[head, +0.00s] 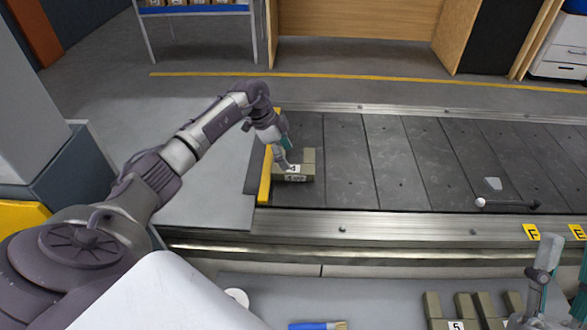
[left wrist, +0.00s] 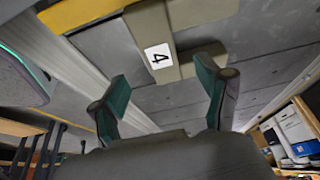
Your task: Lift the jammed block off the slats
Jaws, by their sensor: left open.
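The olive-grey block with a white "4" label (head: 308,163) lies on the dark slats (head: 395,165) at the left end of the conveyor, close beside a yellow bar (head: 265,178). The left wrist view shows the block (left wrist: 187,68) with its label ahead of the fingers. My left gripper (head: 283,155) is at the block and hides part of it in the head view. Its two teal-padded fingers are spread apart (left wrist: 163,84), with nothing seen gripped between them. My right gripper (head: 562,280) shows only partly at the lower right edge.
A small pale piece (head: 493,184) and a thin rod (head: 508,204) lie on the slats to the right. Below the conveyor's metal rail (head: 400,225), a grey surface holds several similar blocks, one marked "5" (head: 435,305), and a blue-handled brush (head: 315,325). The middle slats are clear.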

